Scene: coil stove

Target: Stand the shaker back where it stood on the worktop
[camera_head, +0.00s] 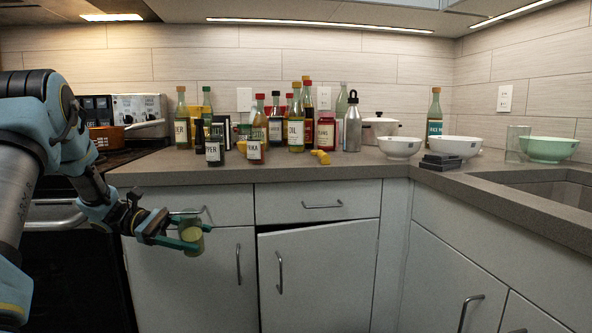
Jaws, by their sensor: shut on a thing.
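The shaker (191,234), a small greenish cylinder with a yellowish tint, is between the fingers of my gripper (187,230). My gripper is shut on it and partly covers it. It is held at the lower left, in front of the cabinet fronts, and appears lower than the worktop (290,172) edge. The worktop is grey and runs across the picture, turning along the right wall. I cannot read any label on the shaker.
Several labelled bottles and jars crowd the worktop's left and middle, including a dark-labelled jar (214,153) and a red-capped bottle (254,150). A yellow item (320,157) lies near them. White bowls (400,147) and a sink (555,188) are to the right. The front strip is bare.

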